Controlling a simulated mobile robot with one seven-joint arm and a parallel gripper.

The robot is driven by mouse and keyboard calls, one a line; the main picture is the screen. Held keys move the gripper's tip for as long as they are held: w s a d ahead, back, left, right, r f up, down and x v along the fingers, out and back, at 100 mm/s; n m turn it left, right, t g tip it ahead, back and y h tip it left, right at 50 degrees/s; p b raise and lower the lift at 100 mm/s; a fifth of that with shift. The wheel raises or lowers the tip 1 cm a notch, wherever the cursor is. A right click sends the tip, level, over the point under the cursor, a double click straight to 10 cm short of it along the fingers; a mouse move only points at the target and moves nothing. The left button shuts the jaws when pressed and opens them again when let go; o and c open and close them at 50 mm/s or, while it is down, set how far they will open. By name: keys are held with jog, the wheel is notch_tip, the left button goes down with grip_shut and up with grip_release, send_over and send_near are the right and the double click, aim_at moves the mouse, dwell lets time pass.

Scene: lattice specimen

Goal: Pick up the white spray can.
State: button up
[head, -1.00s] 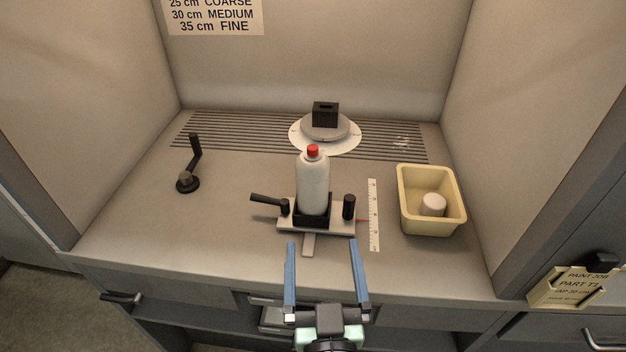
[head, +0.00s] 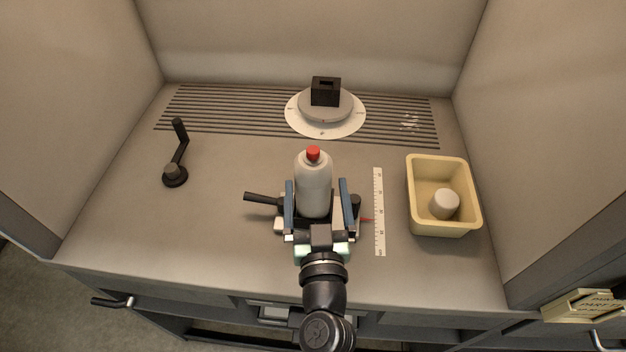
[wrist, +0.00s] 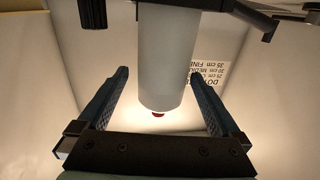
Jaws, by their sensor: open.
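The white spray can (head: 313,185) with a red cap stands upright in a black holder on a small sliding fixture at the middle of the bench. My gripper (head: 315,190) is open, with one blue finger on each side of the can's body. In the wrist view the can (wrist: 166,60) appears upside down between the two fingers (wrist: 158,85), with a gap on both sides. Its red cap shows at the lower end. The holder is mostly hidden by my gripper in the head view.
A cream tray (head: 473,205) holding a white cap (head: 445,204) stands to the right, past a white ruler (head: 379,210). A turntable with a black block (head: 325,91) is behind. A black crank (head: 175,160) is at left. The fixture's black lever (head: 262,199) sticks out left.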

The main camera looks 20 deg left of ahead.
jog(key=p+x, duration=0.1)
jog(key=x, duration=0.5)
jog(key=shift+a+r+p, duration=0.15)
jog(key=shift+a+p, duration=0.1)
jog(key=shift+p, duration=0.15)
jog(key=c, duration=1.3)
notch_tip(320, 180, up, 10)
jog(key=p, duration=0.6)
jog(key=shift+r, duration=0.1)
